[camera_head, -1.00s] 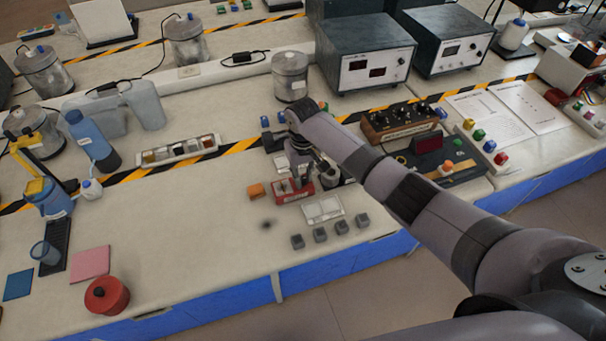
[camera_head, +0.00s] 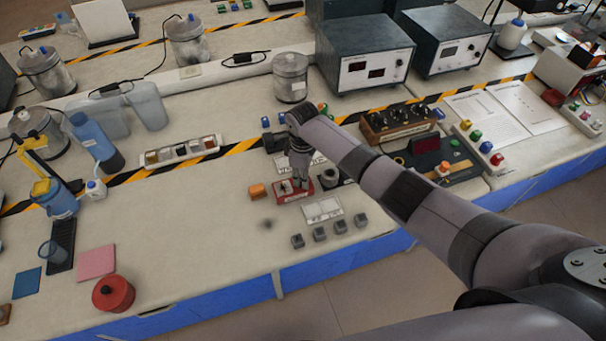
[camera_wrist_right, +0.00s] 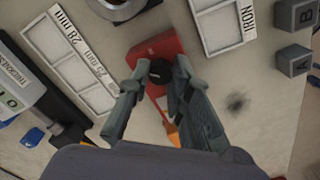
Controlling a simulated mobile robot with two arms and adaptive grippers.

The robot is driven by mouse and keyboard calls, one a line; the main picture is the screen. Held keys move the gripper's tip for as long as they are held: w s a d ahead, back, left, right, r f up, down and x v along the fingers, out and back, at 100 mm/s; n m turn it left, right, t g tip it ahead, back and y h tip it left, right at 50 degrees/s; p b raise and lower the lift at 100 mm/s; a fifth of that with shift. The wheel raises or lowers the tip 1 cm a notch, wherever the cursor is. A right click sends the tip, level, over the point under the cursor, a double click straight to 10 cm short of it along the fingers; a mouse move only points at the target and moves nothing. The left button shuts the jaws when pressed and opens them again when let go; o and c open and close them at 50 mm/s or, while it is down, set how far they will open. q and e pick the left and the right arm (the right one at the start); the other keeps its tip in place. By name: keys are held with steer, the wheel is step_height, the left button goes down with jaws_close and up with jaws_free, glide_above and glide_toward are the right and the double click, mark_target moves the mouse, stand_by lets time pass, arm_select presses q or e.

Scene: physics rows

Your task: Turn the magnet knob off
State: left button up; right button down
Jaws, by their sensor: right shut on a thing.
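The magnet unit is a small red box (camera_head: 306,194) on the white bench in the head view. My right gripper (camera_head: 297,182) points down at it from above. In the right wrist view the red box (camera_wrist_right: 158,46) carries a round black knob (camera_wrist_right: 160,71). The two fingers of my right gripper (camera_wrist_right: 160,78) are on either side of the knob and shut on it. The knob's pointer mark is too small to read. My left gripper is not in view.
An orange block (camera_head: 257,192) lies left of the red box. A white labelled tray (camera_head: 322,209) and several grey lettered blocks (camera_head: 320,235) are in front. A dark cylinder (camera_head: 328,178) stands close on the right.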

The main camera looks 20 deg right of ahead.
steer(key=n, duration=0.3)
steer(key=shift+n, duration=2.3)
steer(key=c, duration=1.4)
jaws_free()
steer(key=shift+c, duration=0.2)
steer(key=shift+r, duration=0.15)
step_height(320, 180, up, 12)
